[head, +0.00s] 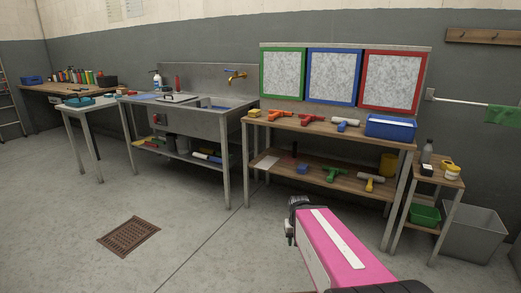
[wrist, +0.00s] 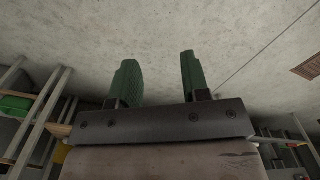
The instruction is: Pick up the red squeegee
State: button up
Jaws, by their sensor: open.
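A red handled tool (head: 313,119) lies on the top of the wooden bench, between an orange-red handled tool (head: 281,115) and a blue one (head: 347,124). It looks like the red squeegee, but it is too small to be certain. My gripper shows in the wrist view (wrist: 157,82) with its two green fingers apart and nothing between them. It is well away from the bench top, with bare floor behind the fingers. In the head view my pink arm is in front of the bench, and the fingers cannot be made out.
The wooden bench (head: 398,146) also bears a yellow block (head: 254,113) and a blue bin (head: 390,127). Its lower shelf holds green and yellow tools. A small side table (head: 452,187) and a grey bin (head: 480,235) stand right. A metal sink (head: 190,124) stands left. The floor in front is clear.

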aim_at(308, 117)
jog(key=i+z, duration=0.1)
jog(key=i, duration=0.45)
jog(key=i+j+z, duration=0.15)
jog(key=i, duration=0.4)
jog(key=i+j+z, duration=0.1)
jog(key=i, duration=0.5)
